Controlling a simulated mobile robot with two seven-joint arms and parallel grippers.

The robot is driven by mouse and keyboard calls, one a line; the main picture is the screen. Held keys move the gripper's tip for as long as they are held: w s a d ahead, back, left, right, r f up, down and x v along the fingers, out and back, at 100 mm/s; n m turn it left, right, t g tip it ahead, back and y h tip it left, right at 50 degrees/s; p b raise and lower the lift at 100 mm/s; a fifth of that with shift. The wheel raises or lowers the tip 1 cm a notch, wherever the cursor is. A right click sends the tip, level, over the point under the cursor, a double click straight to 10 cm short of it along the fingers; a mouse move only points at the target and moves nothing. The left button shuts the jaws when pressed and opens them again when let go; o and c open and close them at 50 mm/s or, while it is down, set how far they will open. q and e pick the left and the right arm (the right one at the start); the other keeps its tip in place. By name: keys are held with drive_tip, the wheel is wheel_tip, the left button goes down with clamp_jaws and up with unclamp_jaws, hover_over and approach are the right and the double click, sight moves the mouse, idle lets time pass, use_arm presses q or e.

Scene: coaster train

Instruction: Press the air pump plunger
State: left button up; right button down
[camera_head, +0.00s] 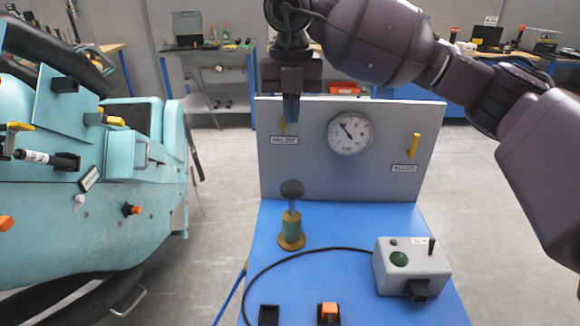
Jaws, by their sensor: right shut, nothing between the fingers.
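The air pump (291,230) stands upright on the blue bench top (330,225), with a green body and a brass-coloured base. Its plunger (292,190) has a round dark knob on a rod that sticks up out of the body. My right gripper (291,112) points down, shut and empty, above the knob in the picture and apart from it. It covers part of the grey panel behind and the top of a small yellow lever there. My left gripper is not in view.
The upright grey panel (385,175) carries a pressure gauge (350,132) and a yellow lever (413,145). A grey control box (412,268) with a green button stands at right, its black cable running across the bench. A teal coaster car (100,220) stands at left.

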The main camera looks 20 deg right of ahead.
sight(291, 185)
wheel_tip(291, 185, down, 13)
drive_tip(key=shift+w+f+b, duration=0.1)
drive_tip(key=shift+b, duration=0.4)
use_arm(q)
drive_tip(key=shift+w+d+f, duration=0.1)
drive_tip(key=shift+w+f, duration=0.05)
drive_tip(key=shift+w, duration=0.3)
use_arm(e)
drive_tip(key=shift+f, duration=0.45)
drive_tip(key=shift+f, duration=0.1)
